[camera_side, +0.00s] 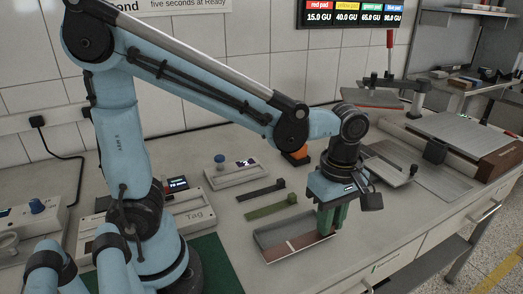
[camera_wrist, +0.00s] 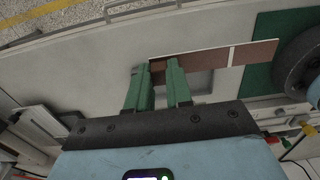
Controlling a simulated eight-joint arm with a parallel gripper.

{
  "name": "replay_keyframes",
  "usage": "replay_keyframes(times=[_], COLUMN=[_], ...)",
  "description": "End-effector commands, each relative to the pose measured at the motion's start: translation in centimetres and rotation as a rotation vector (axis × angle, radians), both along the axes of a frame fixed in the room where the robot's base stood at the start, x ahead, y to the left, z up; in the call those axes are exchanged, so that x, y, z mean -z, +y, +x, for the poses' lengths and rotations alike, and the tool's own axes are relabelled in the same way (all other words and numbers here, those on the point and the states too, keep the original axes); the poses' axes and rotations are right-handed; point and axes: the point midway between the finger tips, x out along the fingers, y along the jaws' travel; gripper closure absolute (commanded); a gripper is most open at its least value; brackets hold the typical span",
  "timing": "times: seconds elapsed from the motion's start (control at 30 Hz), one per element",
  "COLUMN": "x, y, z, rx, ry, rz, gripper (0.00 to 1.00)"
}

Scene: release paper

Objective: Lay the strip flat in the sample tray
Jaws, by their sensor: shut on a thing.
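My gripper (camera_side: 328,222) has its green fingers shut on one end of a brown strip (camera_side: 306,242) with a thin white band across it. In the side view the strip overlaps the front part of the shallow grey sample tray (camera_side: 280,230), with my fingers at the tray's right end. In the wrist view my gripper (camera_wrist: 163,72) holds the strip (camera_wrist: 252,52), which stretches to the right past the tray (camera_wrist: 204,84). I cannot tell whether the strip touches the tray floor.
An olive strip (camera_side: 271,206) and a dark strip (camera_side: 261,191) lie on the bench behind the tray. A small device with a blue knob (camera_side: 236,174) stands farther back. A metal plate device (camera_side: 392,165) is at the right. A green mat (camera_side: 215,262) lies left of the tray.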

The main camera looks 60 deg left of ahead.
Motion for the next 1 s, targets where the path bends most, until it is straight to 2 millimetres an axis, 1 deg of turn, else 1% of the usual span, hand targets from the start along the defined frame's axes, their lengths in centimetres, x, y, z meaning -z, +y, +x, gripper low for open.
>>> replay_keyframes(times=[0.03,0.2,0.3,0.4,0.6,0.83,0.9,1.0], x=[0.7,2.9,3.9,4.7,5.6,8.4,9.0,9.3], y=[1.1,4.0,5.5,6.6,7.3,7.2,7.2,7.2], z=[0.8,2.8,3.8,4.5,5.0,5.0,5.0,5.0], rx=[-0.008,-0.006,-0.004,-0.001,0.003,0.003,0.003,0.003], ry=[0.000,0.000,0.000,0.000,0.000,0.000,0.000,0.000], rz=[0.000,0.000,0.000,0.000,0.000,0.000,0.000,0.000], gripper=[1.00,1.00,1.00,1.00,1.00,1.00,1.00,1.00])
